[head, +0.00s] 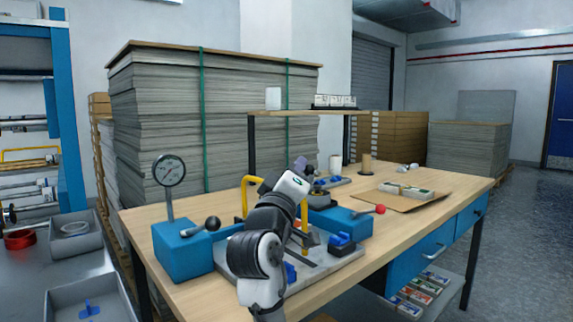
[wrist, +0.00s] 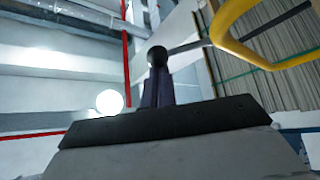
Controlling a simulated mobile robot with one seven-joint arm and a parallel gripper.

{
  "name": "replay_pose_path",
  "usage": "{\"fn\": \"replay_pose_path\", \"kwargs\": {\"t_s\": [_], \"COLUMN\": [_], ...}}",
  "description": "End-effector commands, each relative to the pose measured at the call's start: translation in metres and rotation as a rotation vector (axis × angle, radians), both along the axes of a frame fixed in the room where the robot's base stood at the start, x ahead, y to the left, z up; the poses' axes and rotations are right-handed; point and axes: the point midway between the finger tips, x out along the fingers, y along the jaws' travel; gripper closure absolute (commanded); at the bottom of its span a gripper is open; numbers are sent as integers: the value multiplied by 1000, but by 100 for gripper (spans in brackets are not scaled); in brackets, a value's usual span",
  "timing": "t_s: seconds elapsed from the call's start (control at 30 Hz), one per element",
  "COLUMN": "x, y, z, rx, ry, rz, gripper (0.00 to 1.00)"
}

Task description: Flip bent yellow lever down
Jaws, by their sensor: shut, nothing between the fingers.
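The bent yellow lever (head: 246,192) stands raised over the grey fixture plate (head: 342,257) on the workbench. My arm hides part of it, and more yellow shows right of the arm. In the wrist view the lever (wrist: 262,58) curves through the upper right, apart from my fingers. My gripper (head: 303,162) is above the bench beside the lever, pointing upward and away. In the wrist view my gripper (wrist: 157,88) shows its dark purple fingers together, with nothing held. A black ball (wrist: 157,54) on a metal rod appears at their tips; I cannot tell whether they touch.
A blue block with a gauge (head: 169,170) and black-knobbed lever (head: 211,224) stands left. A red-knobbed lever (head: 378,209) is right. A raised shelf (head: 270,112) and strapped sheet stack (head: 155,120) stand behind. The bench's right part (head: 455,182) has free room.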

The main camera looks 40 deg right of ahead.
Motion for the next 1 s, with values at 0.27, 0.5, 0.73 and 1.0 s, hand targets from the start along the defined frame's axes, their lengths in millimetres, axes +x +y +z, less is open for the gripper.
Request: {"fn": "replay_pose_path", "kwargs": {"t_s": [0.27,0.5,0.73,1.0], "x": [-12,-16,-17,-24], "y": [0,-2,-5,13], "z": [-19,-21,-23,-33], "rx": [-2,4,6,6], "ry": [-67,-77,-76,-75], "rz": [-1,-7,-13,-11], "gripper": [100,100,100,100]}}
